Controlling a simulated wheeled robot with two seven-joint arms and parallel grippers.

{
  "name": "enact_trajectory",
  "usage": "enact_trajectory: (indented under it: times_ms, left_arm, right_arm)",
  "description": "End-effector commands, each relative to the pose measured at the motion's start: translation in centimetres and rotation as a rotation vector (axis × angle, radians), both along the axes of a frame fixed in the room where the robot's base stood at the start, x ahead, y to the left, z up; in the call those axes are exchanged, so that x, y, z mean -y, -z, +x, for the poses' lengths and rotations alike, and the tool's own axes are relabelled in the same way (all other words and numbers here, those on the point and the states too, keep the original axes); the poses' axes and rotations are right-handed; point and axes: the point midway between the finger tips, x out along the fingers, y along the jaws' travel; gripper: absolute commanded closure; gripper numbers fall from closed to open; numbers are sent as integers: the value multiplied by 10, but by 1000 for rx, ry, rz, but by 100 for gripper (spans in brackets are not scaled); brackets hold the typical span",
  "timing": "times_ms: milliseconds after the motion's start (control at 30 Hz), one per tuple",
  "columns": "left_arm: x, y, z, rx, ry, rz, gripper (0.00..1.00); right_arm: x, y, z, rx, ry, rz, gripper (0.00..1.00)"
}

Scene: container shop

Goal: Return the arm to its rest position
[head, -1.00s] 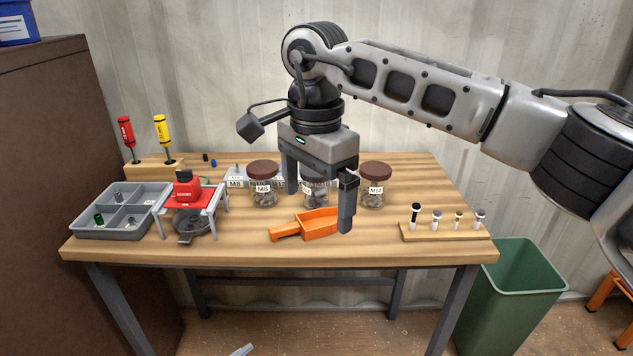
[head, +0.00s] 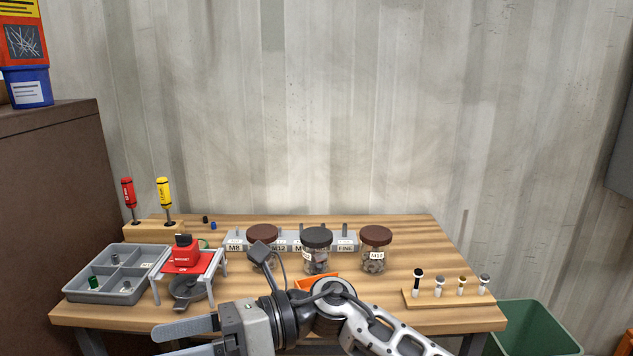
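My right arm comes in from the lower right, low in front of the workbench (head: 400,318). Its gripper (head: 172,342) points left near the bottom edge of the head view. Its two fingers are apart with nothing between them; the lower finger is partly cut off by the frame. The forearm and wrist hide most of the orange scoop (head: 318,281) on the bench. My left gripper is not in view.
On the bench stand several lidded jars (head: 376,250), a grey divided tray (head: 115,272), a red magnet stand (head: 187,258), screwdrivers (head: 164,192) in a wooden block, and a bolt rack (head: 446,298). A green bin (head: 540,330) stands at right. Space above the bench is clear.

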Motion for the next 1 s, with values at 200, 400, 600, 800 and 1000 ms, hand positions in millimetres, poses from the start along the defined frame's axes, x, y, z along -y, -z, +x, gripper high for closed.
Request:
enact_trajectory:
  times_ms: [200, 400, 600, 800, 1000]
  left_arm:
    - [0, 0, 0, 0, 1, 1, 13]
    - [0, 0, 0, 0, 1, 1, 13]
    - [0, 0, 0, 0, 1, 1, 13]
    - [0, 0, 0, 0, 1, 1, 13]
    - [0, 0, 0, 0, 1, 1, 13]
  right_arm:
    - [52, 12, 50, -869, 355, 366, 1]
    - [147, 112, 81, -1654, 661, 639, 1]
    - [233, 230, 40, -2262, 916, 865, 1]
    - [290, 310, -33, -2676, 1113, 1053, 1]
    - [312, 338, -75, 2582, -1094, -1039, 1]
